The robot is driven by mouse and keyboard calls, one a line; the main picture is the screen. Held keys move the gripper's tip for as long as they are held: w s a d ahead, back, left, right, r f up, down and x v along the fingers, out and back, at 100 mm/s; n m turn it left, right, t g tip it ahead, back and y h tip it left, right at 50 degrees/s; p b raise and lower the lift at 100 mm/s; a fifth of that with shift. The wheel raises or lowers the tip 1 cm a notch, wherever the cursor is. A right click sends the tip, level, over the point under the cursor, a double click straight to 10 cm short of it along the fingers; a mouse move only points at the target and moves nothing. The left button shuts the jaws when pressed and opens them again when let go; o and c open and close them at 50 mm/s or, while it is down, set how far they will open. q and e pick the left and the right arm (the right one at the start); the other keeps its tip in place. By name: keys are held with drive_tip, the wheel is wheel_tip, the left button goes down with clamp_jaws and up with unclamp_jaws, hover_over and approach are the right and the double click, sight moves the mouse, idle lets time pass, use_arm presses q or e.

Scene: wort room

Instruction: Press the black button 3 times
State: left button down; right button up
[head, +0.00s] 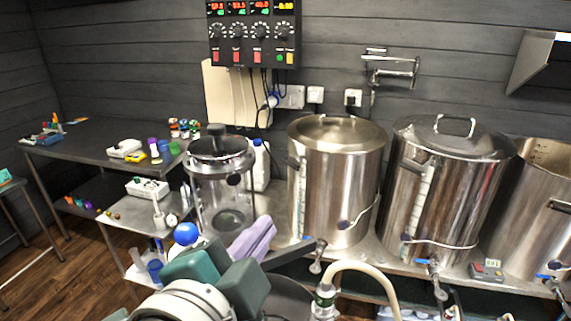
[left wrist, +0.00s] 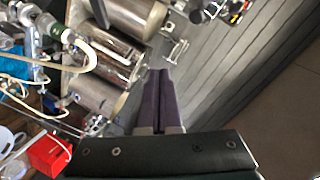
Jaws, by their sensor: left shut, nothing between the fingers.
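The black control panel (head: 252,32) hangs on the dark plank wall at the top of the head view. It has lit displays, a row of round knobs, and red, green and yellow buttons. I cannot make out a black button for certain in either view. My left gripper (head: 268,228), with purple fingers, is shut and empty in front of the bench, below and apart from the panel. In the left wrist view its fingers (left wrist: 160,78) lie together, pointing toward the wall. Part of a dark panel (left wrist: 222,10) shows at that view's top edge. My right gripper is not in view.
Large steel kettles (head: 336,170) stand along the bench, with a glass vessel (head: 222,188) to their left. A wall tap (head: 390,68) juts out above them. A pale hose (head: 365,268) arches in front. A side table (head: 95,142) holds small items.

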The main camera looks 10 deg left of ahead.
use_arm(q)
drive_tip(key=w+a, duration=0.5)
drive_tip(key=w, duration=0.1)
drive_tip(key=shift+w+a, duration=0.2)
drive_tip(key=shift+a, duration=0.05)
drive_tip(key=shift+w+a, duration=0.1)
idle(2.0)
drive_tip(key=shift+w+a, duration=0.2)
drive_tip(key=shift+w+a+b, duration=0.3)
drive_tip(key=shift+w, duration=0.05)
idle(0.8)
idle(0.4)
drive_tip(key=shift+s+d, duration=0.6)
drive_tip(key=shift+s, duration=0.1)
drive_tip(key=shift+p, duration=0.3)
drive_tip(key=shift+s+d+p, duration=0.3)
drive_tip(key=shift+s+d, duration=1.3)
drive_tip(key=shift+s, duration=0.25)
idle(0.5)
